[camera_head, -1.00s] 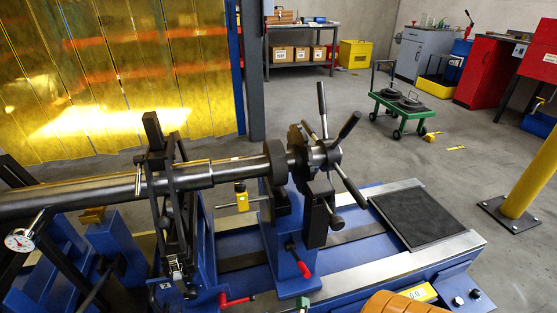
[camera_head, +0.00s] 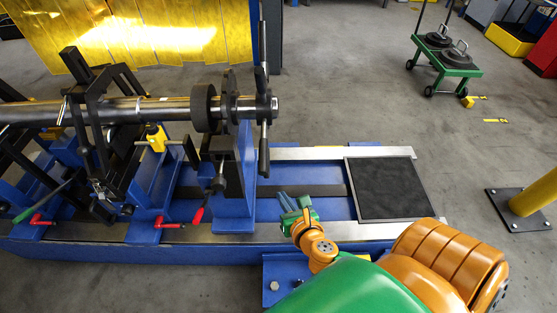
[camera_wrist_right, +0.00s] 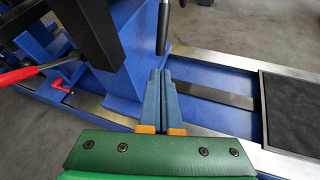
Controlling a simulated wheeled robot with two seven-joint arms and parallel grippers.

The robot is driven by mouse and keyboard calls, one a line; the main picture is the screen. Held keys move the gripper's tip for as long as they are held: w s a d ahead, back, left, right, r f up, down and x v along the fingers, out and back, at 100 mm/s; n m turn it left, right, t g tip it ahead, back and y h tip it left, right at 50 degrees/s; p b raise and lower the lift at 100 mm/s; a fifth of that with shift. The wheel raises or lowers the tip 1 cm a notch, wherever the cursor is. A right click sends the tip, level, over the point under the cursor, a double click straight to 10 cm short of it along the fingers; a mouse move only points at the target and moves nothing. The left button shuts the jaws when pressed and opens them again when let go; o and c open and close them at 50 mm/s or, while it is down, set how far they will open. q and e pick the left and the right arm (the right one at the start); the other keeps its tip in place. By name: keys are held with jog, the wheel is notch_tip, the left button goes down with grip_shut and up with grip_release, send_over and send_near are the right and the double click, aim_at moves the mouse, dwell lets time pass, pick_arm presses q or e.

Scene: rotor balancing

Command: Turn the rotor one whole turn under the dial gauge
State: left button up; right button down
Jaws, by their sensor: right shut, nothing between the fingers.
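The rotor (camera_head: 130,111) is a long grey shaft lying across the blue stand at the left in the head view. At its right end are dark discs (camera_head: 204,108) and a hub with black spoke handles (camera_head: 261,80). In the head view my right gripper (camera_head: 290,200) is low over the blue bed, right of the blue pedestal (camera_head: 235,180) and below the spokes. It is shut and empty, apart from the handles. In the right wrist view its blue fingers (camera_wrist_right: 163,95) are together, with one dark spoke (camera_wrist_right: 163,28) beyond their tips. The dial gauge does not show now. My left gripper is not in view.
A black mat (camera_head: 385,188) lies on the bed's right end. Red-handled levers (camera_head: 197,216) stick out along the near side. A yellow post (camera_head: 535,195) stands at the right. A green cart (camera_head: 447,65) stands behind on open floor.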

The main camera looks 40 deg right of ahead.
jog(key=b+x, duration=0.3)
jog(key=x, duration=0.8)
jog(key=shift+w+f, duration=0.2)
jog(key=shift+w, duration=0.1)
jog(key=shift+f+b, duration=0.1)
jog(key=shift+b, duration=0.2)
